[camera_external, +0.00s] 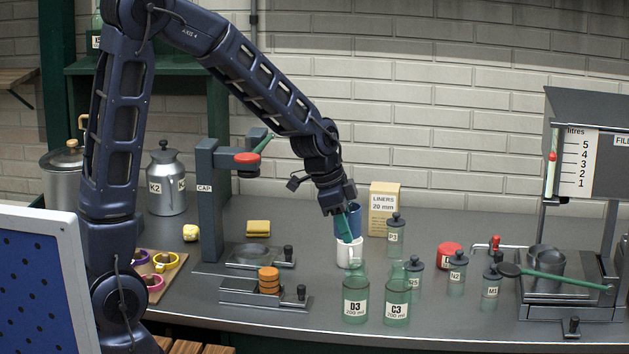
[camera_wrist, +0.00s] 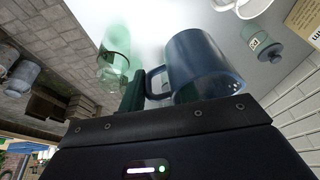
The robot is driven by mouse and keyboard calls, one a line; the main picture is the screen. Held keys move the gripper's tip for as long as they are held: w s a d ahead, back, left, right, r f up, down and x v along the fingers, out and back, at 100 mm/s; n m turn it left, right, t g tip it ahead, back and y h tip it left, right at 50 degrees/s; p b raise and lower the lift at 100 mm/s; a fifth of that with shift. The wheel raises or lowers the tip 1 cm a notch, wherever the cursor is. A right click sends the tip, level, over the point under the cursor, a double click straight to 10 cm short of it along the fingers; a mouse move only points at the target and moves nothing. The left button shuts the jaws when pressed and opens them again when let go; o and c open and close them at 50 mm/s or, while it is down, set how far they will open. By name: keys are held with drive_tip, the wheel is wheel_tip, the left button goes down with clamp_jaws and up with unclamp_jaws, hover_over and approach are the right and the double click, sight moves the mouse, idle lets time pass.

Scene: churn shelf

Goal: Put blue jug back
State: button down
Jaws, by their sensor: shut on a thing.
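The blue jug (camera_external: 357,222) is in my gripper (camera_external: 346,222), at the middle of the counter in the external view. In the wrist view the blue jug (camera_wrist: 205,65) fills the centre, and its handle meets the green finger of my gripper (camera_wrist: 140,90). My gripper is shut on the jug at the handle side; the exact grip is partly hidden. A white jug (camera_external: 349,253) shows just below the blue jug in the external view. I cannot tell whether the blue jug touches the counter.
Clear green bottles D3 (camera_external: 355,300) and C3 (camera_external: 397,300) stand in front. Jar P3 (camera_external: 395,237) and the liners box (camera_external: 383,203) stand close on the right and behind. A capping stand (camera_external: 208,200) is left. Some counter left of the white jug is free.

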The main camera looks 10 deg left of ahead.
wheel_tip(320, 180, up, 11)
drive_tip(key=shift+r, duration=0.2)
drive_tip(key=w+a+n+y, duration=0.15)
drive_tip(key=w+a, duration=0.35)
drive_tip(key=w, duration=1.3)
drive_tip(key=w+a+n+h, duration=0.15)
drive_tip(key=w+a, duration=0.25)
drive_tip(key=w, duration=1.3)
drive_tip(key=shift+n+t+y, duration=0.3)
drive_tip(key=shift+t+y, duration=0.1)
drive_tip(key=shift+y, duration=0.1)
wheel_tip(320, 180, down, 25)
drive_tip(key=shift+a+f, duration=0.1)
drive_tip(key=shift+f, duration=0.1)
drive_tip(key=c, duration=1)
unclamp_jaws()
